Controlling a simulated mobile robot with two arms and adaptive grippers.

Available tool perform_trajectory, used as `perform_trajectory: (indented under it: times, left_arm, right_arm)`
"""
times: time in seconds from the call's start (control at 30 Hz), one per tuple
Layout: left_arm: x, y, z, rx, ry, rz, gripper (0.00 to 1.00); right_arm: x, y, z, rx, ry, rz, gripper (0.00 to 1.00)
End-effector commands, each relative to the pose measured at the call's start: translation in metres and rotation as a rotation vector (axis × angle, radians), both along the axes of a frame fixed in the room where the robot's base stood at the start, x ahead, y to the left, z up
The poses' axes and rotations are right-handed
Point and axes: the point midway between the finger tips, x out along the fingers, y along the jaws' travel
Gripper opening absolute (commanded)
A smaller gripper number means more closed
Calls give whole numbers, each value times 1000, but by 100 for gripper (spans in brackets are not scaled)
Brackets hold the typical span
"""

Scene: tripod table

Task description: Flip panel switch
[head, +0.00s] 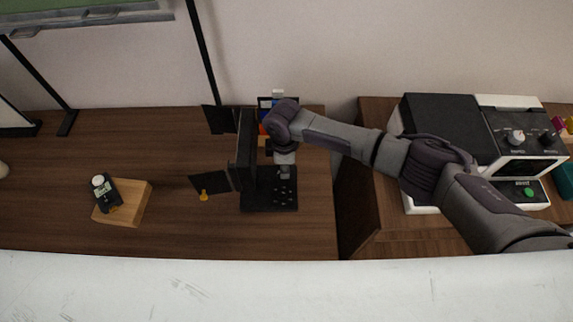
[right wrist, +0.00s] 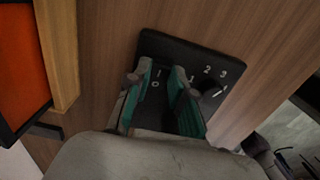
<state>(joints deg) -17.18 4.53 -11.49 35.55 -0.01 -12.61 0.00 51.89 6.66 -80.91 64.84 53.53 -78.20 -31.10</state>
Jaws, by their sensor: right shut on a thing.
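The black switch panel (head: 262,204) lies on the wooden table in the middle of the head view. In the right wrist view the panel (right wrist: 172,47) carries white marks: I and 0 at the left, 1, 2 and 3 around a dark knob (right wrist: 212,87) at the right. My right gripper (head: 285,170) points down over the panel. In the right wrist view its two teal fingers (right wrist: 157,92) stand either side of the I and 0 marks, shut on the panel switch, which is mostly hidden between them. My left gripper is not in view.
A black upright stand (head: 245,150) with flaps rises at the panel's left. A wooden block (head: 133,205) with a small device sits further left, a yellow piece (head: 204,197) between. A black and white machine (head: 450,128) stands at the right. The table's left part has free room.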

Motion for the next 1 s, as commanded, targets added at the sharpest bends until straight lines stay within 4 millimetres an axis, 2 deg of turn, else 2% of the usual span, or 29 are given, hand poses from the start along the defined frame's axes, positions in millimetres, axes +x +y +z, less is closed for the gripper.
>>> perform_trajectory:
  times: [0.17,0.2,0.33,0.37,0.73,0.87,1.0]
  left_arm:
    - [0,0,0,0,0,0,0]
    - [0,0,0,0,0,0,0]
    - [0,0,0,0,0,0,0]
    - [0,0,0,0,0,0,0]
    - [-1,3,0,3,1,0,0]
    - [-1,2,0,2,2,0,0]
    - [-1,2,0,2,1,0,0]
  right_arm:
    - [0,-1,0,0,0,0,0]
    - [0,-1,0,0,0,1,24]
    - [0,-1,0,1,0,1,46]
    - [0,-1,0,1,0,1,48]
    - [1,0,6,3,-1,1,48]
    - [1,0,26,5,-3,1,48]
    - [1,0,56,5,-4,1,48]
